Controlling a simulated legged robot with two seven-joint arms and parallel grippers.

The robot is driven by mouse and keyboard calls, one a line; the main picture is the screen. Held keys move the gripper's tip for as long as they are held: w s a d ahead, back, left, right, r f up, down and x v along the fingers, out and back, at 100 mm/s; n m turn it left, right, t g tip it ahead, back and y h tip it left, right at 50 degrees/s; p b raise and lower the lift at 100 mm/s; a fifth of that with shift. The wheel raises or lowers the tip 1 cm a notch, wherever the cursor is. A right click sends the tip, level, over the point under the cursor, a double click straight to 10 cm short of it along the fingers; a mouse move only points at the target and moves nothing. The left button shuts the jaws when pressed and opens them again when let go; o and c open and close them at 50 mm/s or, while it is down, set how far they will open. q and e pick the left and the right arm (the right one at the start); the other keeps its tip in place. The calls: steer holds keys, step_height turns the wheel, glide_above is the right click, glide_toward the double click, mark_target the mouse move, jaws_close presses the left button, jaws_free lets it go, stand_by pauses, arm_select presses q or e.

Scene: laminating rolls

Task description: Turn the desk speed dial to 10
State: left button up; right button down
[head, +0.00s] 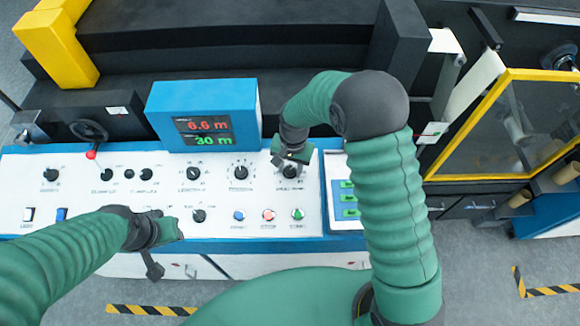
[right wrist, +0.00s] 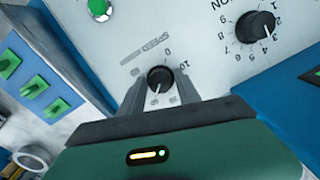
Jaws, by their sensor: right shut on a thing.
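The desk speed dial (right wrist: 160,79) is a round black knob on the white control panel. Its white pointer line points toward the bottom of the right wrist view, and the marks 0 and 10 are printed beside it. My right gripper (right wrist: 160,93) is shut on the dial, a finger on each side. In the head view the dial (head: 291,171) shows just below my right gripper (head: 292,158), which partly covers it. My left gripper (head: 155,240) hangs over the panel's front edge at left, away from the dial; its finger opening is unclear.
The white panel (head: 110,205) carries other knobs, including a larger numbered dial (right wrist: 256,27), and several coloured buttons. A blue display box (head: 205,110) reads 6.6 m in red and 30 m in green. Green switches (head: 348,197) sit right of the dial. A yellow-framed guard (head: 480,110) stands farther right.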

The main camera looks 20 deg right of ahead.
steer(key=shift+w+a, duration=0.1)
steer(key=shift+d, duration=0.2)
steer(key=shift+a+n, duration=0.1)
steer(key=shift+n, duration=0.2)
